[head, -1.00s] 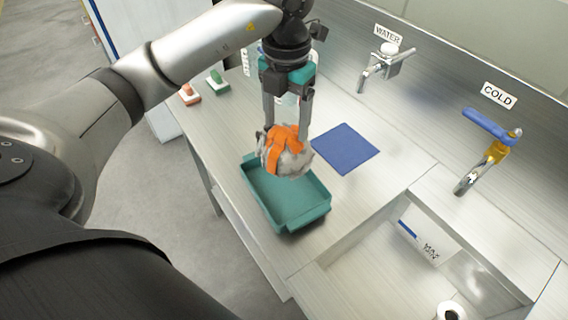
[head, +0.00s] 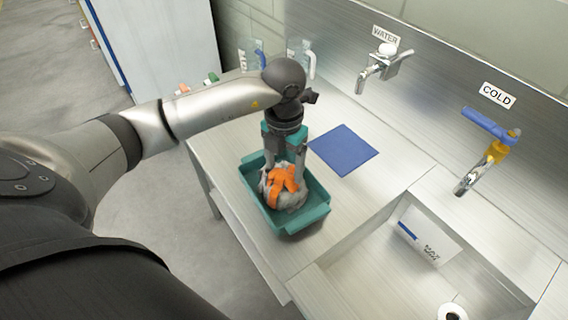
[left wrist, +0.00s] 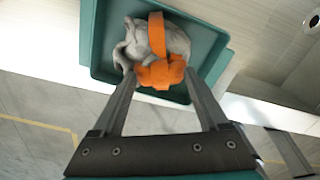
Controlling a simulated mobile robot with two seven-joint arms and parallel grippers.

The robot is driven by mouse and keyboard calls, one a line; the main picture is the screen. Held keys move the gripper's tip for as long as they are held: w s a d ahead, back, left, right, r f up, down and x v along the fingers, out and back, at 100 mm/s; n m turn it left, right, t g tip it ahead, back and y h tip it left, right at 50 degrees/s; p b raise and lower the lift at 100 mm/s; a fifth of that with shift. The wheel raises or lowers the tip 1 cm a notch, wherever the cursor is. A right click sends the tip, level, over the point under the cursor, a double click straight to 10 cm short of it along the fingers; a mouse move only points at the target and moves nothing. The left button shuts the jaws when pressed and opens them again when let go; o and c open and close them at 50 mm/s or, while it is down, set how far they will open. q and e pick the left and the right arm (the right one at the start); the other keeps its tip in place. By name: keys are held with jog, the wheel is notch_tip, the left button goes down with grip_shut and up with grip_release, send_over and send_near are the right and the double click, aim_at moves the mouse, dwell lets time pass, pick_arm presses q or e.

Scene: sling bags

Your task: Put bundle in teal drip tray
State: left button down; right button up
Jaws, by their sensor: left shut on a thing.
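The bundle (head: 284,187) is a grey crumpled sling bag with an orange strap. It is in the teal drip tray (head: 312,221), within the tray's walls, on the metal counter. My left gripper (head: 281,174) points down into the tray and is shut on the bundle, its fingers on either side. In the left wrist view the bundle (left wrist: 168,42) lies between the fingertips, inside the tray (left wrist: 95,45). I cannot tell if the bundle touches the tray floor. My right gripper is not in view.
A blue mat (head: 344,149) lies right of the tray. A sink basin (head: 400,270) is at the lower right, below a WATER tap (head: 382,68) and a COLD tap (head: 487,160). Two clear jugs (head: 301,60) stand at the back.

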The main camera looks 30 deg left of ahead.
pick_arm(q)
jog(key=shift+f, duration=0.15)
grip_release()
jog(key=shift+r, duration=0.4)
notch_tip(320, 180, up, 12)
jog(key=shift+f, duration=0.2)
dwell(0.4)
